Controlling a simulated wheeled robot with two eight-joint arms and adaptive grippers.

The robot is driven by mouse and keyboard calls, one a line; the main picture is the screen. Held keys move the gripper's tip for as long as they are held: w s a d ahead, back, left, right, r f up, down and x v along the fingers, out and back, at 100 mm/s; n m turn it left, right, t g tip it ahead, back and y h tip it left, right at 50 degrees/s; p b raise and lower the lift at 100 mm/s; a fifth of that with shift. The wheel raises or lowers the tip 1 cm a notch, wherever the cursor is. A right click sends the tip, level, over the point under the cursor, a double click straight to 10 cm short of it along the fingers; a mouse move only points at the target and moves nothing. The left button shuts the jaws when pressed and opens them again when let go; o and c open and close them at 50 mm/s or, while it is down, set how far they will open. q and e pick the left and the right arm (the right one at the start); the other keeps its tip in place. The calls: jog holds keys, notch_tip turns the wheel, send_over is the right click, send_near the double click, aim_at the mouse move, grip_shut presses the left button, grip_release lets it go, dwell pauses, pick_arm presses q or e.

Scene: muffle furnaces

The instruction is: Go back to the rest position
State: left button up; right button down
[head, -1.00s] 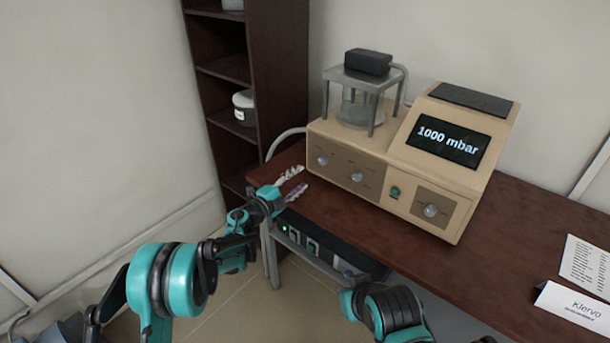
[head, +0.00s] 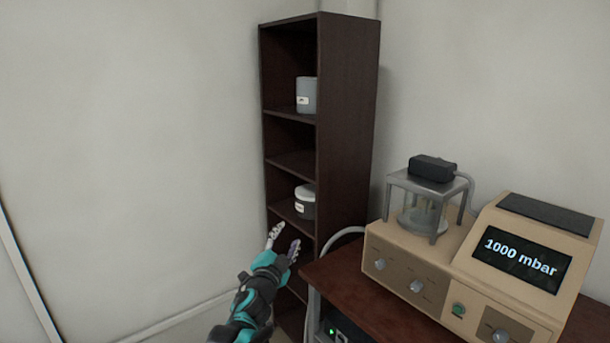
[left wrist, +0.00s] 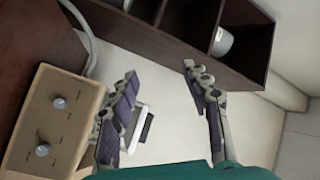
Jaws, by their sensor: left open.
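My left gripper (head: 284,243) is open and empty in the head view, left of the table and in front of the shelf unit. Its two spread fingers also show in the left wrist view (left wrist: 160,95), with nothing between them touching either finger. My right gripper is not in the head view.
A dark shelf unit (head: 349,120) holds a grey container (head: 307,95) and a lidded pot (head: 305,202). The beige vacuum device (head: 433,276), reading 1000 mbar, stands on the brown table (head: 345,284) at the right. A pale hose (head: 338,236) curves beside it. The left side is clear.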

pick_arm(q)
jog(key=s+a+f+n+g+y, duration=0.35)
jog(key=s+a+n+y, duration=0.4)
jog(key=s+a, duration=0.7)
jog(key=s+f+n+g+h, duration=0.1)
jog(key=s+f, duration=0.3)
jog(key=s, duration=0.4)
jog(key=s+d+f+n+g+h, duration=0.1)
jog(key=s+f+g, duration=0.3)
jog(key=s, duration=0.4)
jog(key=s+f+n+g+h, duration=0.1)
jog(key=s+f+n+g, duration=0.1)
jog(key=s+f, duration=0.4)
jog(key=shift+s+d+n, duration=0.25)
jog(key=shift+s+n, duration=0.5)
jog(key=shift+s, duration=0.4)
